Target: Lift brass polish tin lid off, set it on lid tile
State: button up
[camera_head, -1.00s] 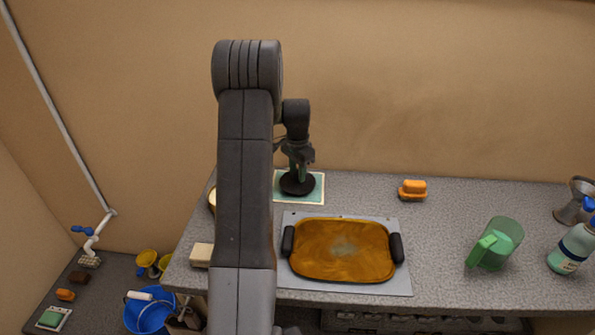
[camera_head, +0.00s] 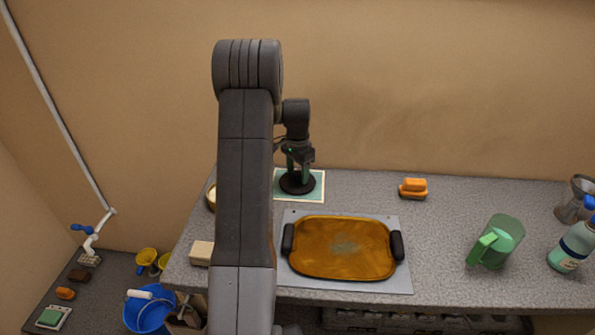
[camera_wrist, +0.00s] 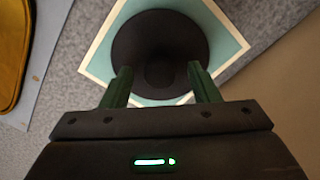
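The dark round lid (camera_head: 297,184) lies on the teal, cream-edged lid tile (camera_head: 314,192). In the wrist view the lid (camera_wrist: 135,45) shows its raised middle knob, and the tile (camera_wrist: 100,68) extends around it. My gripper (camera_head: 298,170) is above the lid. Its green fingers (camera_wrist: 161,78) are spread apart, one to each side of the knob, with gaps between. A round tin with a pale rim (camera_head: 211,196) stands at the counter's left edge, mostly hidden behind my arm.
An amber tray with black handles (camera_head: 342,249) lies on a grey mat in front of the tile. An orange brush (camera_head: 413,188), green jug (camera_head: 496,243) and bottle (camera_head: 570,248) stand to the right. A cream block (camera_head: 201,253) is at the left. Counter between tile and brush is clear.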

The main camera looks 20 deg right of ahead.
jog(key=shift+r, duration=0.15)
dwell(0.5)
jog(key=shift+r+p, duration=2.45)
jog(key=shift+r, duration=1.45)
notch_tip(320, 180, up, 14)
jog(key=b, duration=0.2)
jog(key=shift+f, duration=0.15)
jog(key=shift+f, duration=0.1)
notch_tip(320, 180, down, 14)
jog(key=shift+r+p, duration=0.1)
jog(key=shift+p, duration=0.95)
jog(key=shift+f, duration=0.2)
